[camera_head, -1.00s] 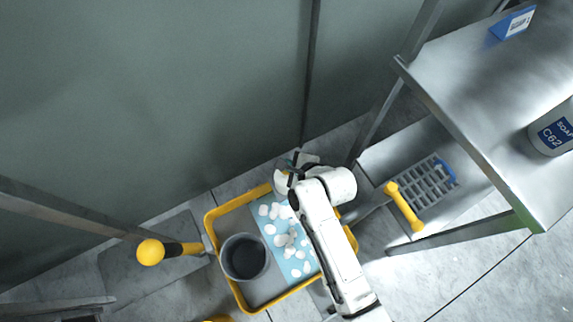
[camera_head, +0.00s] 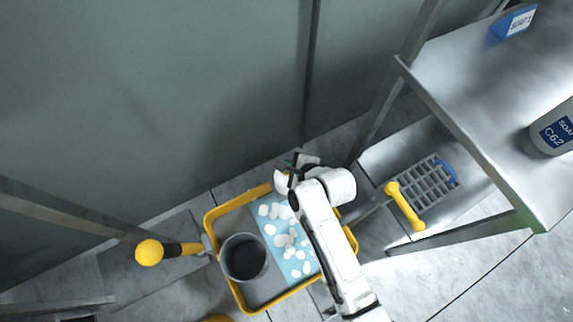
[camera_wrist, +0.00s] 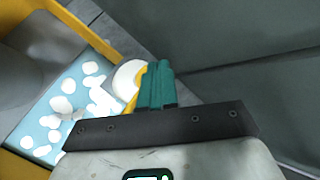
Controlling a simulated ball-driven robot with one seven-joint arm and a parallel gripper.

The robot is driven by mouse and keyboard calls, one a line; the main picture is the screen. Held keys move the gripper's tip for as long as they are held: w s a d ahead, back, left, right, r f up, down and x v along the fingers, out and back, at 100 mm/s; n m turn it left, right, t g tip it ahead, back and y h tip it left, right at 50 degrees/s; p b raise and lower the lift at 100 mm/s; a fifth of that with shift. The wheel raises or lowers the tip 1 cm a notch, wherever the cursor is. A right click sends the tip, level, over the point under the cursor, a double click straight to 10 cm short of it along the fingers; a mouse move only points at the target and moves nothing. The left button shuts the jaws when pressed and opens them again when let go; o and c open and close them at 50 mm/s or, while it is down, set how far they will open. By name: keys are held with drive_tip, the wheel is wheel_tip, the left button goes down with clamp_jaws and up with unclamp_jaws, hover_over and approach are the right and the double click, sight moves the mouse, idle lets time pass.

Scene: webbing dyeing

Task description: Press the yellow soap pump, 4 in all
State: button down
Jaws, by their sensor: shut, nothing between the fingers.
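My gripper (camera_wrist: 155,85) shows teal fingers closed together in the wrist view. In the head view the gripper (camera_head: 291,163) is over the far right corner of the yellow-rimmed tray. In the wrist view a round white piece with a yellow part (camera_wrist: 137,77) sits right beside and partly behind the fingers. It may be the soap pump, but most of it is hidden. I cannot tell whether the fingers touch it.
A wall panel lies behind.

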drive_tip(key=shift+f, duration=0.6)
idle(0.5)
drive_tip(key=shift+r, duration=0.15)
drive_tip(key=shift+r+p, duration=1.15)
drive_tip(key=shift+r, duration=0.05)
drive_tip(key=shift+r, duration=0.1)
wheel_tip(320, 180, up, 5)
drive_tip(key=p, duration=0.5)
idle(2.1)
